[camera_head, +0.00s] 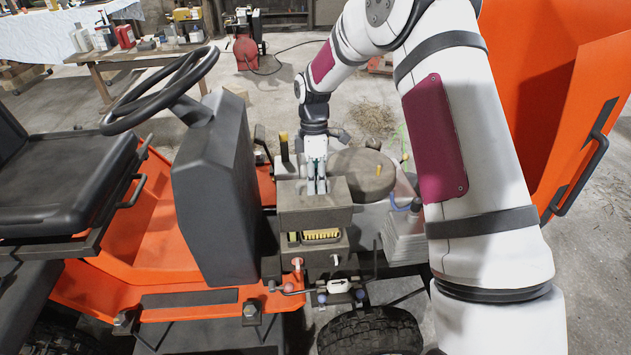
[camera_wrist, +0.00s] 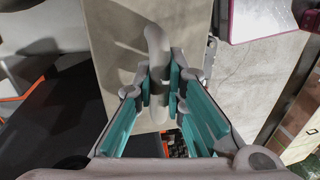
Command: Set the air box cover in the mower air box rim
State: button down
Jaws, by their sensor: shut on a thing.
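My gripper (camera_head: 316,187) points down at the mower's engine and is shut on the grey handle of the air box cover (camera_head: 315,218). In the wrist view my gripper (camera_wrist: 160,88) has its teal-padded fingers around the curved handle (camera_wrist: 155,50), with the beige cover (camera_wrist: 115,30) behind it. The cover is a brownish-grey box shape, roughly level, above the air box (camera_head: 312,259). The yellow pleated filter (camera_head: 321,235) shows below the cover's front edge. I cannot tell whether the cover touches the rim, and its back edge is hidden.
A round engine housing (camera_head: 360,172) stands just right of the cover. The dash column (camera_head: 215,195) and steering wheel (camera_head: 160,90) are to the left. The raised orange hood (camera_head: 555,95) is at right. A cluttered workbench (camera_head: 140,55) stands behind.

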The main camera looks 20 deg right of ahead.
jog(key=shift+w+b+x, duration=0.3)
jog(key=shift+b+x, duration=0.3)
jog(key=shift+x, duration=0.8)
jog(key=shift+w+b+x, duration=0.3)
jog(key=shift+b+x, duration=0.35)
jog(key=shift+x, duration=0.7)
jog(key=shift+w+b+x, duration=0.25)
jog(key=shift+b+x, duration=0.35)
jog(key=shift+x, duration=0.8)
jog(key=c, duration=1.6)
grip_release()
jog(key=shift+d+f, duration=0.15)
jog(key=shift+o, duration=0.2)
